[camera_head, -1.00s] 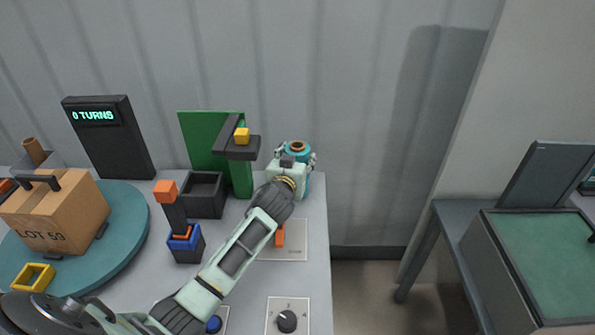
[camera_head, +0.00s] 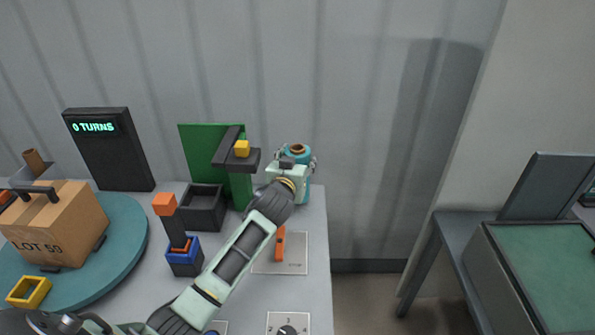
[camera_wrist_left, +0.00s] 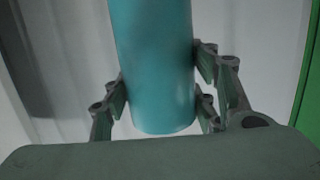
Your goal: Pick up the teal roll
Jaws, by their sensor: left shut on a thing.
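The teal roll (camera_head: 306,157) stands upright near the back right corner of the table, with a brown core at its top. My left gripper (camera_head: 297,162) reaches it from the front and is shut on it, with the fingers on both sides. In the left wrist view the roll (camera_wrist_left: 155,65) fills the middle between the fingers of my left gripper (camera_wrist_left: 160,90), and its lower end shows. Whether the roll touches the table is hidden. My right gripper is not in view.
A green panel with a dark arm and yellow block (camera_head: 242,149) stands just left of the roll. A black bin (camera_head: 205,210), an orange-topped lever (camera_head: 165,204) and a turntable (camera_head: 125,235) with a cardboard box (camera_head: 55,225) are further left. The wall is close behind.

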